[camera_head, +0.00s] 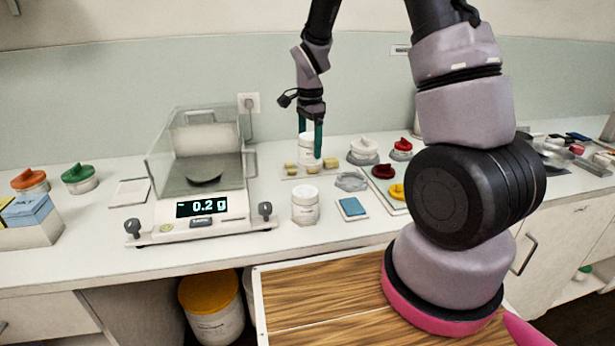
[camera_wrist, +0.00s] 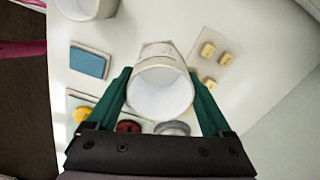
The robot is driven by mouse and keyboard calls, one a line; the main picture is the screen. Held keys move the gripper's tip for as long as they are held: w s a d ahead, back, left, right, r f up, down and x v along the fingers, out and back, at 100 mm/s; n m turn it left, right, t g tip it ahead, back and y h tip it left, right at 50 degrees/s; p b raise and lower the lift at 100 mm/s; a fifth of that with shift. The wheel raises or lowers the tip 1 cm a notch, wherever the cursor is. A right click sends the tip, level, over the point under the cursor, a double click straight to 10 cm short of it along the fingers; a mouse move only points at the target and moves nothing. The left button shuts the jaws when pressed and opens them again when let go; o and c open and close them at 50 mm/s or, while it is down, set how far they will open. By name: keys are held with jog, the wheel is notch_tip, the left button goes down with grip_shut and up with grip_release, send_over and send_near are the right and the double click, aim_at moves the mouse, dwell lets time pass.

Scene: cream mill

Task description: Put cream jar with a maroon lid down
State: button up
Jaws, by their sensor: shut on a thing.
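My gripper (camera_head: 311,155) is shut on a white jar (camera_head: 305,147), with its green fingers on either side. In the wrist view the jar (camera_wrist: 162,88) sits between the fingertips, and its round mouth is open with a pale inside. No maroon lid shows on it. A dark maroon lid (camera_head: 383,171) lies on a tray to the right, and a dark red one shows between the fingers in the wrist view (camera_wrist: 128,126). The jar is over or beside a small board with yellow blocks (camera_head: 312,169); I cannot tell whether its base touches anything.
A balance (camera_head: 200,208) reading 0.2 g stands to the left. Another white jar (camera_head: 305,206) stands in front, beside a blue pad (camera_head: 352,206). A white-lidded jar (camera_head: 363,150) and a red-lidded jar (camera_head: 401,149) stand at right. Bare counter shows between the balance and front jar.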

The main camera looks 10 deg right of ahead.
notch_tip(320, 180, down, 8)
jog(key=shift+f, duration=0.2)
dwell(0.3)
jog(key=o, duration=1.3)
jog(key=shift+f, duration=0.15)
jog(key=shift+c, duration=0.2)
